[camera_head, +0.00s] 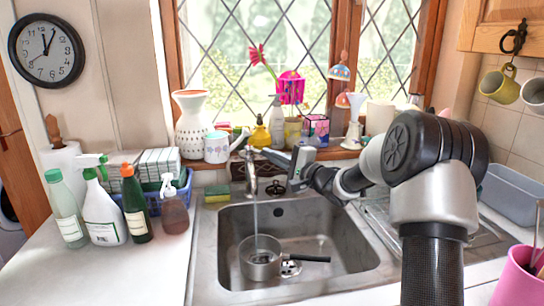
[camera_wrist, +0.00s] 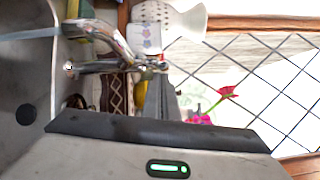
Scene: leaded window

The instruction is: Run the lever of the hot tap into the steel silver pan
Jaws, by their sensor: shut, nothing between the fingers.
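The chrome tap (camera_head: 251,170) stands behind the sink, and a thin stream of water (camera_head: 256,217) falls from its spout into the steel silver pan (camera_head: 259,270). The pan sits on the sink floor with its black handle pointing right. My gripper (camera_head: 272,155) is shut and empty, just right of the tap top. A silver lever (camera_head: 240,139) slants up at the tap's top. In the wrist view the tap (camera_wrist: 100,66) lies sideways, close to my grey fingers (camera_wrist: 181,101). I cannot tell whether the fingers touch the lever. The pan is out of the wrist view.
Several spray bottles (camera_head: 104,205) stand on the left counter. A grey tub (camera_head: 512,190) and a pink pot (camera_head: 520,281) are at the right.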

